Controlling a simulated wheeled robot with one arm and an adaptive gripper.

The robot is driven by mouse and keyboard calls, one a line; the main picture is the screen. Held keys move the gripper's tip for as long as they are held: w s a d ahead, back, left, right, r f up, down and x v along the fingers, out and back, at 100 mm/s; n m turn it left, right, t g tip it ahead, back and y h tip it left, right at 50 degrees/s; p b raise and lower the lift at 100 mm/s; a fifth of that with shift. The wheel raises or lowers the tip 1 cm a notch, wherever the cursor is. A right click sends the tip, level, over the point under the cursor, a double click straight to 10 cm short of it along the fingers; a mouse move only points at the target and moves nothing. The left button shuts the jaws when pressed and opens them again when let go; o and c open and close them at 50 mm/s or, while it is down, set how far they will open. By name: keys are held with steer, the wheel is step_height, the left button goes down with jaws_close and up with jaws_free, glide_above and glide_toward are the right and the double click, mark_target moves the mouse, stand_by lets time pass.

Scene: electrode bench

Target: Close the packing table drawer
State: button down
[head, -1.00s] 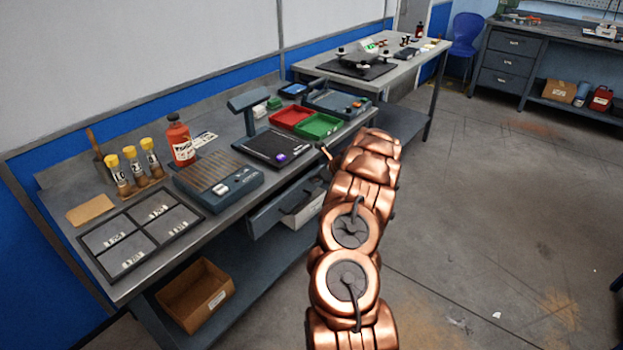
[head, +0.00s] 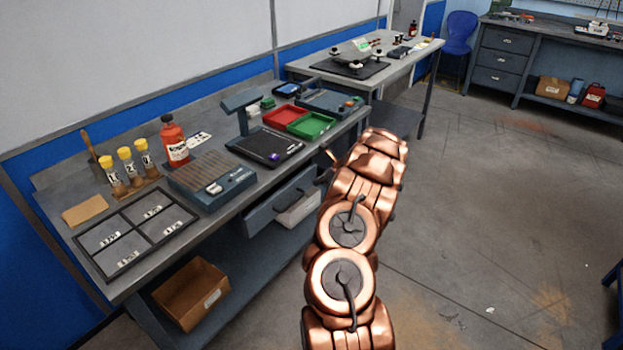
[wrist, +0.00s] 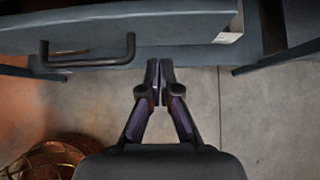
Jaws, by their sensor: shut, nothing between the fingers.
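The packing table drawer (head: 265,214) shows under the table's front edge in the head view, partly hidden by my arm. It stands out from the table. In the wrist view its blue-grey front (wrist: 180,28) crosses the top, with a dark bar handle (wrist: 95,62) at left and a small white label near its right end. My gripper (wrist: 160,64) is shut and empty. Its tips are just right of the handle and close to the drawer front; I cannot tell whether they touch. In the head view my arm mostly hides the gripper.
The packing table (head: 150,262) carries a scale, red and green trays, vials and a red bottle. A cardboard box (head: 190,294) sits on its lower shelf. A light box-like thing (head: 298,208) shows by the drawer. Open floor (head: 480,220) lies to the right.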

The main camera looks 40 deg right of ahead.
steer(key=v, duration=0.9)
steer(key=shift+r+b, duration=0.2)
steer(key=shift+b, duration=0.1)
steer(key=shift+d, duration=0.1)
